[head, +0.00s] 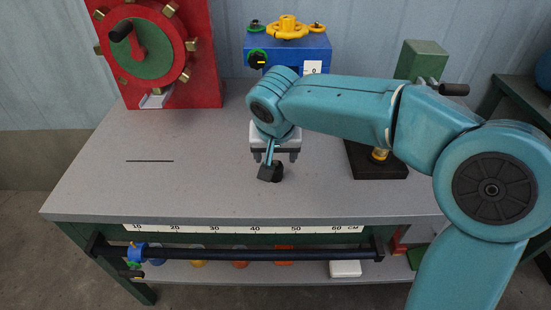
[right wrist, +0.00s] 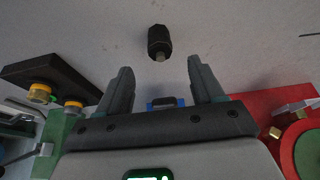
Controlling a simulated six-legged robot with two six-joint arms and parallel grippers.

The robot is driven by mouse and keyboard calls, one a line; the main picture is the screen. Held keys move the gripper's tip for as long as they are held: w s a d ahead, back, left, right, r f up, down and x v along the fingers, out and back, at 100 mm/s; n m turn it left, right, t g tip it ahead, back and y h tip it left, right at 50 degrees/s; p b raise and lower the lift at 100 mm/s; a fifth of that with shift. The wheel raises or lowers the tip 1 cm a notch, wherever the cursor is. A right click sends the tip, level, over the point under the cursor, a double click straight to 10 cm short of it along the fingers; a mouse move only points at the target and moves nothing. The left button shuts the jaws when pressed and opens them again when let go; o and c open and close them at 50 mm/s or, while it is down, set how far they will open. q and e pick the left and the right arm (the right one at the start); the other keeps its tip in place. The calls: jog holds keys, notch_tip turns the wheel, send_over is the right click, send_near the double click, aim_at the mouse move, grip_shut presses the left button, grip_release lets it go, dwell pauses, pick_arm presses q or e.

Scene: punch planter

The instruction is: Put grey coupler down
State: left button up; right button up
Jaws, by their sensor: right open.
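The coupler (head: 270,173) is a small dark grey, nearly black piece on the grey bench top, below my right gripper in the head view. It also shows in the right wrist view (right wrist: 159,40), with a short lighter tip towards the gripper. My right gripper (head: 275,156) is open and empty above the bench. In the right wrist view its two fingers (right wrist: 160,66) stand apart, and the coupler lies just beyond the fingertips, clear of both. My left gripper is in no view.
A red panel with a green wheel (head: 144,50) stands at the back left. A blue box with yellow valve (head: 290,50) is at the back middle. A black base (head: 365,165) with brass fittings is on the right.

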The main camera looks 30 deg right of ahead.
jog(key=v, duration=0.3)
jog(key=shift+r, duration=0.1)
dwell(0.5)
